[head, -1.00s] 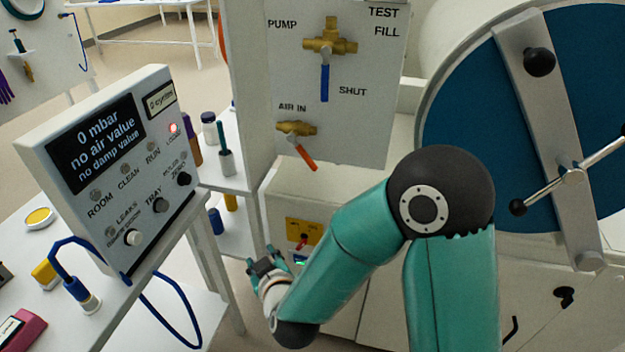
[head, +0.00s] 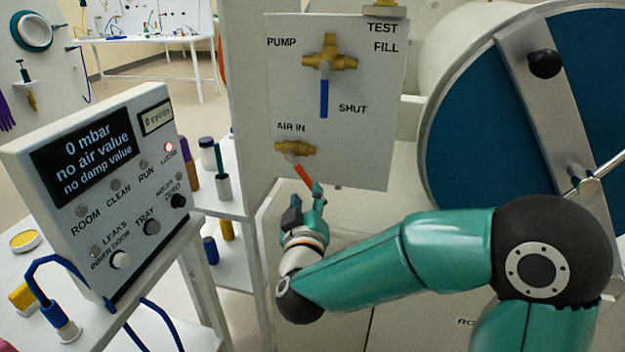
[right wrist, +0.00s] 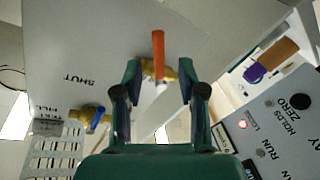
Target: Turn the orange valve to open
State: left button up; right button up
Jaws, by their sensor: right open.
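The orange valve is a brass body (head: 295,149) with an orange-tipped lever (head: 304,174), under the AIR IN label on the white panel. The lever slants down to the right. My right gripper (head: 306,194) is just below the lever, pointing up, its fingers around the lever's lower end in the picture. In the right wrist view the orange lever (right wrist: 158,52) stands between the two open fingers (right wrist: 159,85), with a gap on both sides. The brass body also shows behind it. I cannot tell how deep the lever sits between the fingers. My left gripper is not in view.
A blue-handled brass valve (head: 324,90) sits above on the same panel (head: 370,150), its handle pointing down to SHUT. A control box (head: 105,190) reading "0 mbar" stands to the left. A large blue round door (head: 480,130) with a metal bar is at right.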

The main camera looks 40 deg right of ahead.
aim_at(307, 184)
jog(key=x, duration=0.6)
jog(key=shift+w+d, duration=0.1)
jog(key=shift+w, duration=0.05)
grip_shut()
